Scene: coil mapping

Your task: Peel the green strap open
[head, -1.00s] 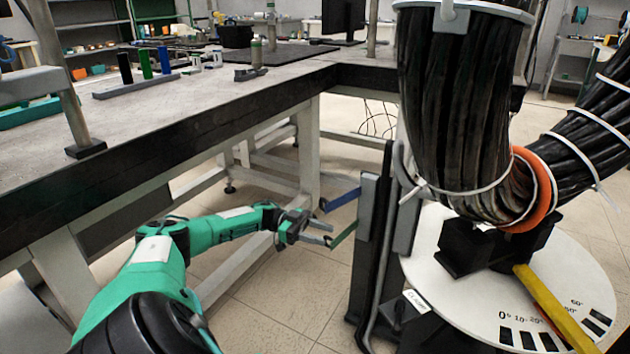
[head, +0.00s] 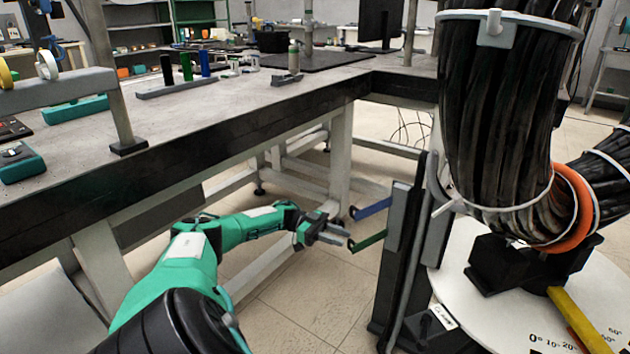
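The green strap (head: 369,241) is a short narrow band that sticks out to the left from a dark upright post (head: 397,250). Its free end is slightly hooked. My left gripper (head: 340,236) is at the strap's free end, with its fingertips pointing right toward it. Its fingers look close together, and I cannot tell whether they touch or hold the strap. A blue strap (head: 373,208) sticks out from the same post just above the green one. My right gripper is not in view.
A thick black cable bundle (head: 505,110) with an orange ring (head: 575,205) stands at the right over a white round plate (head: 480,318) with angle marks. A long workbench (head: 200,130) fills the left and back. Open tiled floor (head: 310,295) lies below my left gripper.

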